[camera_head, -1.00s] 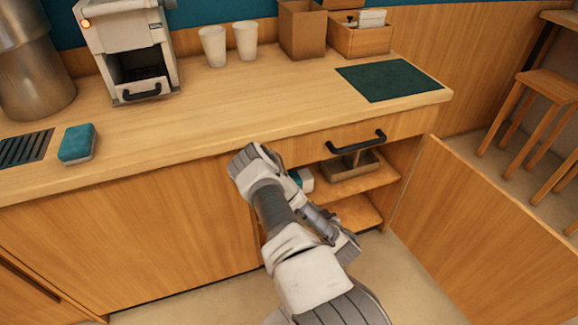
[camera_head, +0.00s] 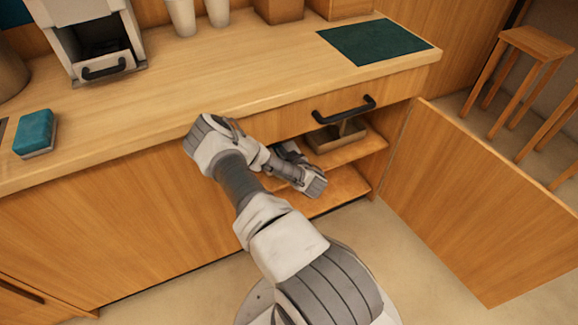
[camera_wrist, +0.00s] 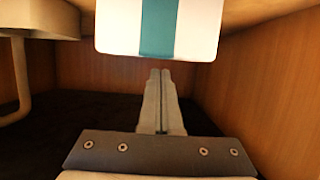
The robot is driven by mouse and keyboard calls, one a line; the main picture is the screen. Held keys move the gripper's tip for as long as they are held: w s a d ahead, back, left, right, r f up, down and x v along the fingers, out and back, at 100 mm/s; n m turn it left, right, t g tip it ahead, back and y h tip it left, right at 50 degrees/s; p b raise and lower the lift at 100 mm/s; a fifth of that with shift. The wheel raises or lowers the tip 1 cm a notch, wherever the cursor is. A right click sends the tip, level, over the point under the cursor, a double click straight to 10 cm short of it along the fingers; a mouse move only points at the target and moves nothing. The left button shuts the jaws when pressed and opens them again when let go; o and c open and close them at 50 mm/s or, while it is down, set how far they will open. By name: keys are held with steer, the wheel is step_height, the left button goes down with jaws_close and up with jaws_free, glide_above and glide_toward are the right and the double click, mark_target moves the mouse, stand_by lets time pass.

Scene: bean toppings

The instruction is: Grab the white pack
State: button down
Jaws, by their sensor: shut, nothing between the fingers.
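The white pack (camera_wrist: 190,28) with a teal stripe shows at the top of the wrist view, cut by the upper edge. My gripper (camera_wrist: 160,72) is shut and empty. Its fingertips lie just below the pack in that picture; whether they touch it I cannot tell. In the head view my arm reaches into the open cabinet and hides the pack and the fingers.
A tray (camera_head: 322,143) with a handle sits on the cabinet shelf (camera_head: 365,149), below the drawer handle (camera_head: 345,110). It also shows at upper left in the wrist view (camera_wrist: 45,22). The cabinet door (camera_head: 470,190) stands open at right. A teal sponge (camera_head: 35,131) lies on the counter.

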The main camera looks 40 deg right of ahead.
steer(key=shift+x, duration=1)
steer(key=shift+w+f+b, duration=0.1)
steer(key=shift+w+b, duration=0.15)
steer(key=shift+b, duration=0.25)
steer(key=shift+f, duration=0.35)
steer(key=shift+s+f, duration=0.1)
